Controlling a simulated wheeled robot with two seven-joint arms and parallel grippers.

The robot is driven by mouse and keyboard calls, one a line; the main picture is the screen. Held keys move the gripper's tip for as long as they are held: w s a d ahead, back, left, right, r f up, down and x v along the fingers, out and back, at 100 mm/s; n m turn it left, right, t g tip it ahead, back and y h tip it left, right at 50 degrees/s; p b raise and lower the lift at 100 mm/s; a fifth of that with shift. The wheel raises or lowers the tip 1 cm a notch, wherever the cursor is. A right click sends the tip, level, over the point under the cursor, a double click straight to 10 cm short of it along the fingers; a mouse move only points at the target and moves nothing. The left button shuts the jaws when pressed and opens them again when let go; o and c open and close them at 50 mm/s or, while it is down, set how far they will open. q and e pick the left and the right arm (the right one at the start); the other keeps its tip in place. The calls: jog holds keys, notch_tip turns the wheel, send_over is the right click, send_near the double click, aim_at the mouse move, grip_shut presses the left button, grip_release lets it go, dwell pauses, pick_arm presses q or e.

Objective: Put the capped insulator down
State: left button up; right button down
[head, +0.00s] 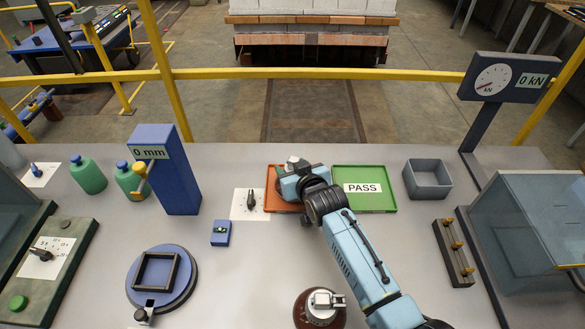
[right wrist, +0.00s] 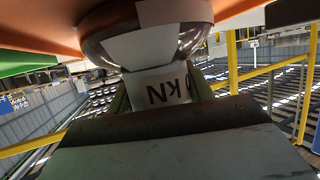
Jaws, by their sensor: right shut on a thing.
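My right gripper (head: 290,172) is over the orange tray (head: 282,207), at the end of my light blue arm. In the right wrist view its jaws (right wrist: 160,98) are shut on the capped insulator's pale cap, which carries the letters "kN". The insulator's glossy brown body (right wrist: 112,42) shows beyond the jaws, close to the orange surface (right wrist: 40,25). Whether it touches the tray I cannot tell. In the head view the gripper hides most of it. The green tray (head: 385,205) with a "PASS" label adjoins on the right. My left gripper is not in view.
Another brown insulator with a metal cap (head: 322,302) stands at the front beside my arm. A grey open box (head: 428,180) is right of the green tray.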

jog(key=shift+w+r, duration=0.1)
jog(key=c, duration=0.6)
grip_release()
jog(key=shift+f, duration=0.2)
jog(key=shift+r, duration=0.1)
jog(key=shift+s+d+r, duration=0.1)
jog(key=shift+s, duration=0.15)
jog(key=p+v, duration=0.3)
jog(key=v, duration=0.8)
jog(key=shift+s+d+r, duration=0.15)
jog(key=shift+s, duration=0.1)
